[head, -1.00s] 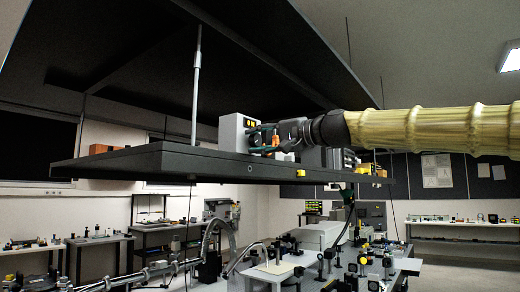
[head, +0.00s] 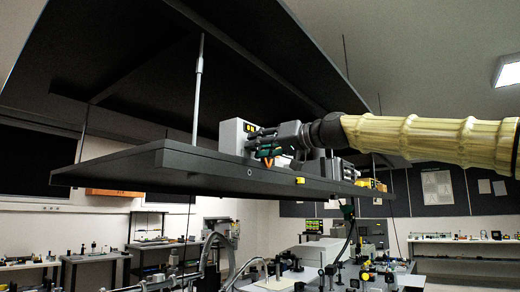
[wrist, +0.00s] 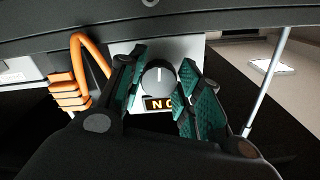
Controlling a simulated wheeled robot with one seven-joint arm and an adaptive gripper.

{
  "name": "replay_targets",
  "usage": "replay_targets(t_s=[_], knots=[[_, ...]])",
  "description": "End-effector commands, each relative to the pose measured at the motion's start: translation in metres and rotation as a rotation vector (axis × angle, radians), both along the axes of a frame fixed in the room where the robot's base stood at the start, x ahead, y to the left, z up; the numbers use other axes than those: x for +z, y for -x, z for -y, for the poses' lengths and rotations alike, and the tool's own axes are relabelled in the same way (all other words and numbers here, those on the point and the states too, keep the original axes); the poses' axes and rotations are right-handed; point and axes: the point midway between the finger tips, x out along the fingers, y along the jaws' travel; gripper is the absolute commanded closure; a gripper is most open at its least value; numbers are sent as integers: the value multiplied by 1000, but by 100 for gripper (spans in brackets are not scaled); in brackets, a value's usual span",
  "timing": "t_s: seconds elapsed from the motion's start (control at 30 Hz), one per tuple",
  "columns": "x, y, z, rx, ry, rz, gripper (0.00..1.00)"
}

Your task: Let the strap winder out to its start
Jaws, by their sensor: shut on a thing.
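A pale grey box (head: 237,137) with a small amber display stands on the hanging dark shelf (head: 215,165). In the wrist view the same box face (wrist: 187,64) carries a round grey knob (wrist: 157,76) with a white index line pointing about straight up. An amber display (wrist: 162,103) below it shows "N O", with the rest hidden by a finger. My gripper (head: 262,142) reaches the box from the right. In the wrist view its green-padded fingers (wrist: 163,85) stand on both sides of the knob, shut on it. No label shows whether this is the strap winder.
An orange cable (wrist: 92,45) and a ribbed orange piece (wrist: 69,93) lie left of the fingers. A pale rod (head: 197,90) holds the shelf, close left of the box. More instruments (head: 340,168) stand right of it. Optics benches lie below.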

Motion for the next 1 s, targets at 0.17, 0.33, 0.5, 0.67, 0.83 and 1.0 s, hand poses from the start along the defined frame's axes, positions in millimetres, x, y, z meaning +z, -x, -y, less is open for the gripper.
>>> replay_targets(t_s=[0.17, 0.33, 0.5, 0.67, 0.83, 1.0], knots=[[-4, -1, 0, 2, 53, 64, 90], [-4, -1, 0, 2, 80, 100, 90], [-4, -1, -1, 3, 91, 116, 90], [-4, -1, -1, 3, 93, 118, 90], [-4, -1, -1, 3, 93, 118, 90], [-4, -1, -1, 2, 92, 117, 44]])
